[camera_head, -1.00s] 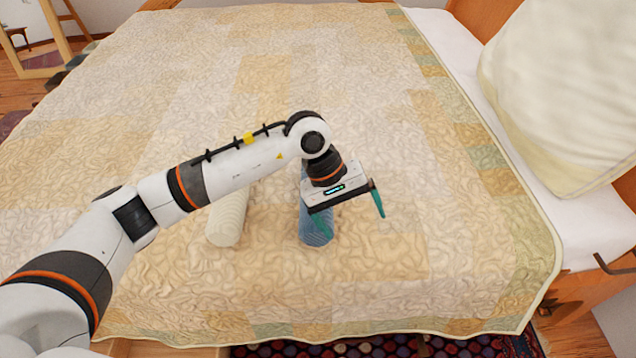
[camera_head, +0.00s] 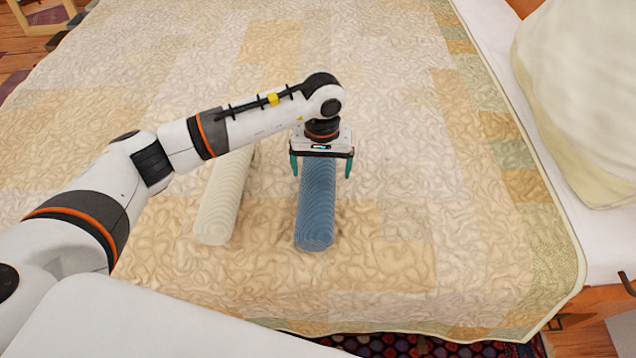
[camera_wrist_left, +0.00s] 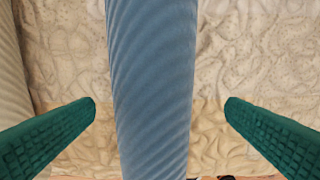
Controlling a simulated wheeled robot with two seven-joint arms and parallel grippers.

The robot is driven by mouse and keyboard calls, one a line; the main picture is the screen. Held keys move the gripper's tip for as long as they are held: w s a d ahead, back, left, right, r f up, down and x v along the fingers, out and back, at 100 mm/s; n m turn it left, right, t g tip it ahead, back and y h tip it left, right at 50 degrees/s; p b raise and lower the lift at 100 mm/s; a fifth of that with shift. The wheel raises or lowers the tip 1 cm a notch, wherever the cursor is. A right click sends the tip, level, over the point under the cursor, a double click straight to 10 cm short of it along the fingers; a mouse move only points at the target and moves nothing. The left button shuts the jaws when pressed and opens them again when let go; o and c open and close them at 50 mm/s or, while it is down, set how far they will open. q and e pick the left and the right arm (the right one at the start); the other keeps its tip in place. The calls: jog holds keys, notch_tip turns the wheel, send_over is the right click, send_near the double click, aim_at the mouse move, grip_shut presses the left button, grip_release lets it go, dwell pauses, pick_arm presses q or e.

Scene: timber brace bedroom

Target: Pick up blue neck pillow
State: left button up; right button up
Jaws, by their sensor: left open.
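The blue neck pillow (camera_head: 316,212) is a ribbed cylinder lying on the bed, its near end toward me. My left gripper (camera_head: 321,172) is above its far part, pointing down, with one green finger on each side of it. In the left wrist view the blue neck pillow (camera_wrist_left: 153,85) runs top to bottom between the two open fingers (camera_wrist_left: 160,108). Gaps show on both sides, so neither finger touches it there. My right gripper is not in view.
A cream cylinder pillow (camera_head: 222,205) lies parallel, just left of the blue one, and its edge shows in the left wrist view (camera_wrist_left: 12,80). A large cream pillow (camera_head: 585,100) stands at right. The quilt (camera_head: 400,270) is clear right of the blue pillow.

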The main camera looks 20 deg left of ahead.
aim_at(318, 174)
pick_arm(q)
jog(key=f, duration=0.4)
jog(key=shift+s+a+f, duration=0.1)
jog(key=shift+s+a, duration=0.2)
jog(key=shift+a, duration=0.05)
jog(key=shift+w+f, duration=0.1)
jog(key=shift+f, duration=0.5)
jog(key=c, duration=1.2)
